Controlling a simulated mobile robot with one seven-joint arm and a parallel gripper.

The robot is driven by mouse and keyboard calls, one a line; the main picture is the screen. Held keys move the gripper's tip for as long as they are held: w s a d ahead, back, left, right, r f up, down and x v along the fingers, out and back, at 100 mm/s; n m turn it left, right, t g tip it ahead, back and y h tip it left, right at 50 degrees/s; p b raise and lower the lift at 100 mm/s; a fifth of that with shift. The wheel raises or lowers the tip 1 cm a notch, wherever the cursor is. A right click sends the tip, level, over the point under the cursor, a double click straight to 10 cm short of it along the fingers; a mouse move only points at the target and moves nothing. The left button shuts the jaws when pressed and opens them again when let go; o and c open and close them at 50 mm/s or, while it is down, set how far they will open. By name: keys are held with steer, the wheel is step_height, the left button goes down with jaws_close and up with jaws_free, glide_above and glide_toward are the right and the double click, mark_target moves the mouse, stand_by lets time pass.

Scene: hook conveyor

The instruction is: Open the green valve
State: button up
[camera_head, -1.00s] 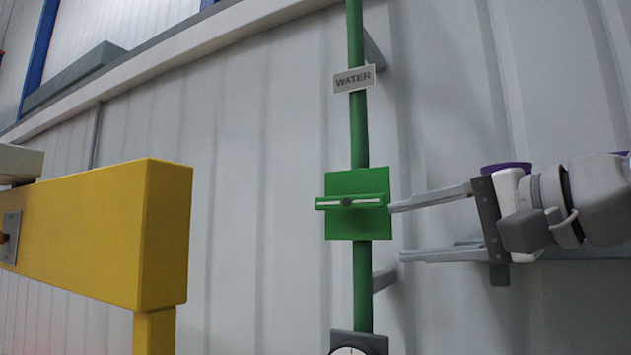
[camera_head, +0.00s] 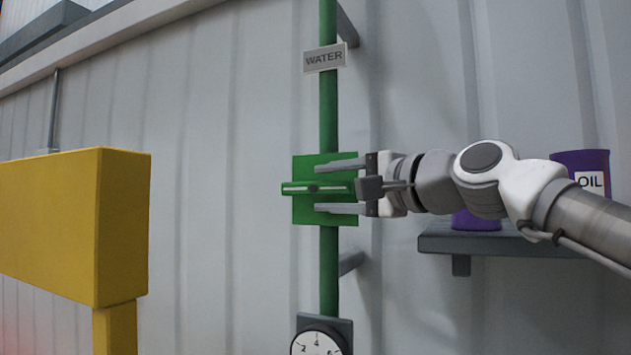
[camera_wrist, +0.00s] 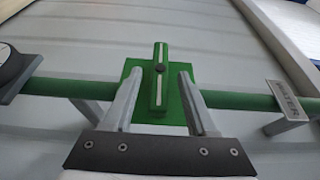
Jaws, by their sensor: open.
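The green valve handle (camera_head: 300,188) is a flat bar with a white stripe and a dark centre bolt. It lies horizontal, across the vertical green pipe (camera_head: 328,110), in front of a square green plate (camera_head: 305,215). My gripper (camera_head: 318,188) is open at the handle's right half, one finger above it and one below. In the wrist view the handle (camera_wrist: 161,75) stands between the two fingers of my gripper (camera_wrist: 167,80), with gaps on both sides. I see no finger pressed against it.
A sign reading WATER (camera_head: 324,58) is above the valve, and a round gauge (camera_head: 320,342) is below it. A yellow post and box (camera_head: 75,225) stand at left. A grey shelf (camera_head: 500,243) with purple oil cans (camera_head: 582,160) is behind my arm at right.

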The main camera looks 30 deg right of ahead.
mark_target(325, 188)
steer(key=shift+x, duration=1.65)
jaws_close()
